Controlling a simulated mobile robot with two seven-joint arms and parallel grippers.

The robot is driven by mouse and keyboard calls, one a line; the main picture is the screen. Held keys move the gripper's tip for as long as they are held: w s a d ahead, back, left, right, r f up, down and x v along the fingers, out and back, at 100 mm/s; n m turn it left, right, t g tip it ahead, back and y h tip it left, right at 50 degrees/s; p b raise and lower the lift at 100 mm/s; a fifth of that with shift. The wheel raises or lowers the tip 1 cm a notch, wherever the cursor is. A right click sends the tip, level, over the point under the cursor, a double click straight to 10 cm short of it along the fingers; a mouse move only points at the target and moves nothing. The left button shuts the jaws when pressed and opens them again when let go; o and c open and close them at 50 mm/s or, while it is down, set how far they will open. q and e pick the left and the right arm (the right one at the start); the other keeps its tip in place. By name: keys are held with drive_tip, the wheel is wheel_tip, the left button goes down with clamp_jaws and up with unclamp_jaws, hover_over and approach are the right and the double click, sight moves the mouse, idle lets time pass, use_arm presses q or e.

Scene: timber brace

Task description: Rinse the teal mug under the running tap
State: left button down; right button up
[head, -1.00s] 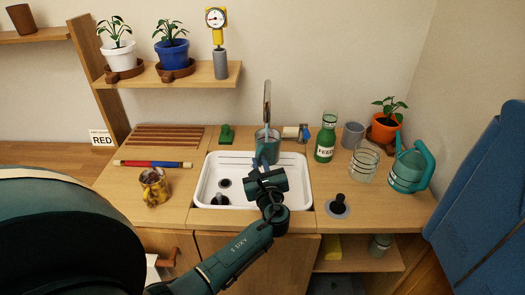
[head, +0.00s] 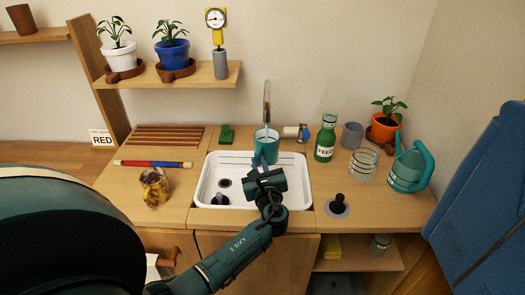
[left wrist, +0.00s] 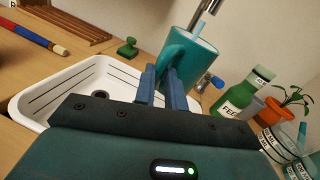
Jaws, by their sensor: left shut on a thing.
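The teal mug (head: 265,149) is at the back of the white sink, directly below the tap (head: 267,98). A pale blue stream of water (left wrist: 199,29) runs from the tap into the mug's open top. In the left wrist view, the mug (left wrist: 192,62) is tilted in the picture and its handle is at the fingers. My left gripper (left wrist: 167,84) is shut on the mug at its handle side. In the head view, my left wrist and arm cover the front of the sink. My right gripper is not in view.
The white sink (head: 203,190) is set in the wooden counter. A green bottle (head: 325,138), a glass jar (head: 363,163) and a teal watering can (head: 408,168) stand to its right. A patterned mug (head: 155,187) and a red-blue rod (head: 153,164) are left.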

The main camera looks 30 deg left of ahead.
use_arm(q)
drive_tip(key=shift+d+r, duration=0.1)
drive_tip(key=shift+p+v, duration=0.65)
drive_tip(key=shift+v, duration=0.45)
drive_tip(key=s, duration=0.1)
drive_tip(key=s+d+p, duration=0.1)
drive_tip(key=s, duration=0.1)
drive_tip(key=s+d+p, duration=0.1)
drive_tip(key=s, duration=0.1)
drive_tip(key=shift+s+d, duration=0.1)
drive_tip(key=shift+d, duration=0.15)
idle(0.7)
